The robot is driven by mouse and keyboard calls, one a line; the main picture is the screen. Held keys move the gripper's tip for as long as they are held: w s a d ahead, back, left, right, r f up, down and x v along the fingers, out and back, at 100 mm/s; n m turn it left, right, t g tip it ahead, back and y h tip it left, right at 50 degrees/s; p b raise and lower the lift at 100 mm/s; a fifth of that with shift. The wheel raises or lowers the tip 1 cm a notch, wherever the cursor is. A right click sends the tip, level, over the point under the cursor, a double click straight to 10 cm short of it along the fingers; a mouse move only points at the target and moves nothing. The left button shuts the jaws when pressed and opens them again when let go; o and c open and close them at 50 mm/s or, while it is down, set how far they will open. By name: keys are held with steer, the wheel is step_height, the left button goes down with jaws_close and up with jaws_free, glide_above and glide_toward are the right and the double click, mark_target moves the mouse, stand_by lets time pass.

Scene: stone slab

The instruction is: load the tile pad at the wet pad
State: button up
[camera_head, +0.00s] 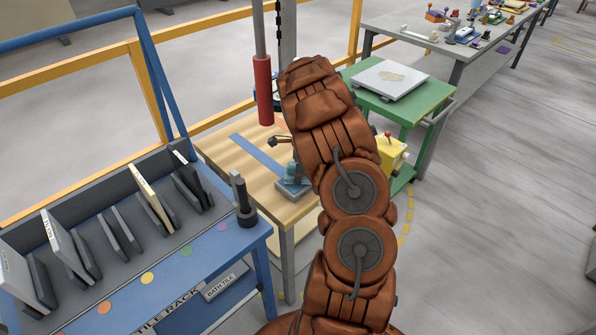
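My brown-covered arm rises through the middle of the view, and its upper end is beside a hanging red cylinder (263,90). My gripper cannot be made out; the arm hides what is behind it. I cannot tell for sure which thing is the tile pad or the wet pad. A small teal block on a grey base (293,187) sits on the wooden-topped table (237,152), partly hidden by my arm.
A blue tile rack (203,262) at left holds several upright tiles; a black upright tool (243,202) stands at its right end. A yellow box (391,153) is right of my arm. A grey bench (464,48) with small items is behind. Floor at right is clear.

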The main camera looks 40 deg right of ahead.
steer(key=shift+r+p, duration=0.6)
steer(key=shift+r, duration=2.75)
